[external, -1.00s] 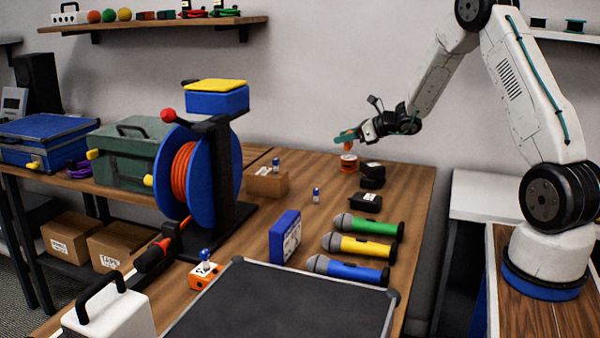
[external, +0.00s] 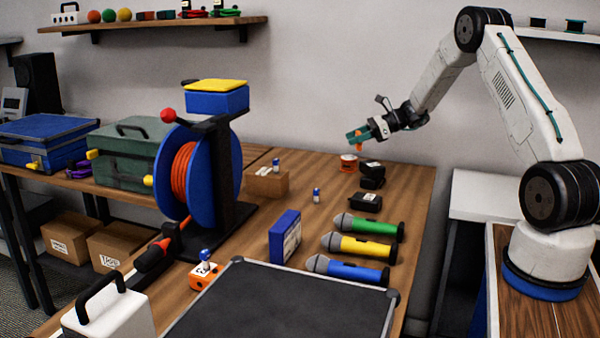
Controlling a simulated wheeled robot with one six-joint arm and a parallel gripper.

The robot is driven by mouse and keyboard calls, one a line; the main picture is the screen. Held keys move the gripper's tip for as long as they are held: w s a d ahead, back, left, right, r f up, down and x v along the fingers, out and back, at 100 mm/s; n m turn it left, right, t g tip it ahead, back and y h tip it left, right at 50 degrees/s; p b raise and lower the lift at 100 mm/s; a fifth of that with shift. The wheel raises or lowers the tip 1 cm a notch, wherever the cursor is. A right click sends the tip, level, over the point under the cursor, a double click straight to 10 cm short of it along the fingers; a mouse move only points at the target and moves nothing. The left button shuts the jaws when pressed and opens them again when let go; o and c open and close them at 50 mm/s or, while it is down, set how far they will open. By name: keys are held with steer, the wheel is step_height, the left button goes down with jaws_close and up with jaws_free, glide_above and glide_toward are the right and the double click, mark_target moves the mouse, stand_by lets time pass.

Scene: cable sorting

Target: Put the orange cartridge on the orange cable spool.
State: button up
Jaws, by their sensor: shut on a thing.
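My gripper (external: 356,137), with teal fingers, is shut on a small orange piece (external: 359,147), which looks like the orange cartridge. The fingers hide part of it. It hangs in the air above the far part of the wooden table. A small round orange and white object (external: 348,163), which looks like the orange cable spool, stands on the table below and slightly left of the held piece. A gap shows between them. A large blue reel (external: 205,180) wound with orange cable stands further left on a black stand.
Black adapters (external: 371,180) sit just right of the small round object. Three microphones (external: 365,246), a blue box (external: 285,237), a cardboard box (external: 267,183) and a dark-topped case (external: 285,300) stand nearer.

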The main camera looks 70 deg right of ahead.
steer(key=w, duration=0.1)
steer(key=w+d, duration=0.2)
steer(key=shift+w+d+f, duration=0.25)
steer(key=shift+w+f, duration=0.05)
steer(key=shift+w, duration=0.05)
steer(key=shift+f, duration=1.65)
steer(key=shift+f, duration=0.1)
steer(key=o, duration=0.9)
steer(key=shift+f, duration=0.1)
steer(key=shift+o, duration=0.2)
